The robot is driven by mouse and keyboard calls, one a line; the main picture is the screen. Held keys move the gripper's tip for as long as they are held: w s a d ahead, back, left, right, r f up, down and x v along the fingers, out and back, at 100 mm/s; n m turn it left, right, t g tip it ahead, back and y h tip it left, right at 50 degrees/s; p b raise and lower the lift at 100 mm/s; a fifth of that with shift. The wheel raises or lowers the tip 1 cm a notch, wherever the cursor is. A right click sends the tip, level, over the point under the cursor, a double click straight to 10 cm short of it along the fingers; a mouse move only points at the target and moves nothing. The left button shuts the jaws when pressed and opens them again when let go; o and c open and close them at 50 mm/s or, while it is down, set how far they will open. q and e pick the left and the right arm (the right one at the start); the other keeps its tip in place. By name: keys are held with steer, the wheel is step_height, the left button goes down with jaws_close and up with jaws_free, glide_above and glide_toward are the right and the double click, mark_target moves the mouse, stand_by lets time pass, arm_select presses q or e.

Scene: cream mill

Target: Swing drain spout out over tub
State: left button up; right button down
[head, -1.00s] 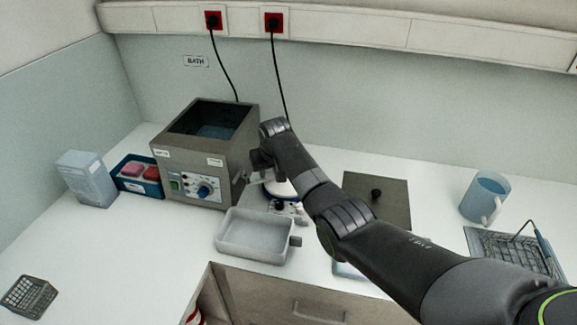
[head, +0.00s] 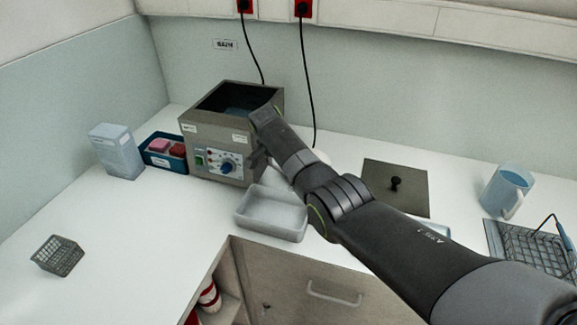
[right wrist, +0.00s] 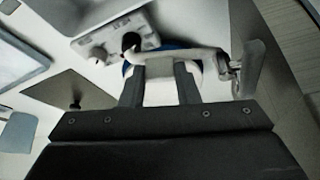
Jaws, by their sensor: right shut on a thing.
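The grey metal bath (head: 215,135) stands at the back left with a control panel on its front. My right gripper (head: 258,160) is at the bath's right front edge and hides most of the drain spout in the head view. In the right wrist view my right gripper (right wrist: 160,68) is shut on the pale spout bar (right wrist: 205,54), which joins a fitting at its right. The pale, empty tub (head: 270,228) stands on the counter in front of the bath's right corner, close below the gripper. My left gripper is not in view.
A flat grey lid (head: 380,185) with a black knob lies right of my arm. A blue mug (head: 507,190) and a wire rack (head: 525,245) are further right. A blue tray (head: 165,150) and a clear box (head: 115,150) stand left. The front left counter holds a small basket (head: 57,256).

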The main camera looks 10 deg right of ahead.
steer(key=shift+s+a+m+g+h+b, duration=0.25)
steer(key=shift+a+m+b, duration=0.25)
steer(key=shift+m+b, duration=0.35)
steer(key=shift+s+a+m+g+h+b, duration=0.2)
steer(key=shift+a+m+b, duration=0.25)
steer(key=shift+m+b, duration=0.4)
steer(key=shift+r, duration=0.1)
steer(key=c, duration=1.1)
jaws_free()
steer(key=b+v, duration=0.3)
steer(key=v, duration=1.4)
steer(key=shift+w+r, duration=0.15)
steer(key=shift+r, duration=0.1)
